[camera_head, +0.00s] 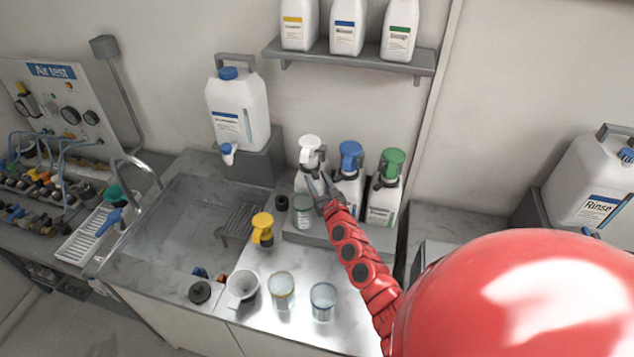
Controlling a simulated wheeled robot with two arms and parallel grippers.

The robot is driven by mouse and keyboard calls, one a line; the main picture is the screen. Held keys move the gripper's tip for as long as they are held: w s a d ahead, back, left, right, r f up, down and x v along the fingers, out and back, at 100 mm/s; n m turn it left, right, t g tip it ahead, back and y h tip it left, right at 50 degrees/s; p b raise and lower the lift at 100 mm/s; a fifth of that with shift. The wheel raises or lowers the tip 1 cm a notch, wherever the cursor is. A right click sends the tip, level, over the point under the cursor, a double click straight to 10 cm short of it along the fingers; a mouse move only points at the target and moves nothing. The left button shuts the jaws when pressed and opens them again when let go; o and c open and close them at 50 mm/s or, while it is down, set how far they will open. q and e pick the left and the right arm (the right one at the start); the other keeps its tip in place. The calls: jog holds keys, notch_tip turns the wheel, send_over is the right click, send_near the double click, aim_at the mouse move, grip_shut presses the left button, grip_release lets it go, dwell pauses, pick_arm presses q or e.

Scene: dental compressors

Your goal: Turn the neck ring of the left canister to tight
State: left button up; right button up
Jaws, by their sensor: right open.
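Three white canisters with coloured heads stand in a row on a grey step at the back of the counter. The left canister has a white head (311,152), the middle canister (348,182) a blue one and the right canister (384,189) a green one. My right gripper (318,186) is open in front of the left canister, just below its white head. Its fingers cover part of the neck and body, so the neck ring is hard to make out. I cannot tell whether the fingers touch it. My left gripper is out of view.
A small jar (303,210) stands just left of my gripper. A yellow pump head (262,228), a white funnel (242,287) and two clear beakers (281,291) (323,301) are on the counter. A sink (190,220) lies left. A shelf (350,56) with three bottles hangs above.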

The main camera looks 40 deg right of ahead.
jog(key=shift+w, duration=0.2)
jog(key=shift+r, duration=0.15)
jog(key=shift+s, duration=0.1)
grip_shut()
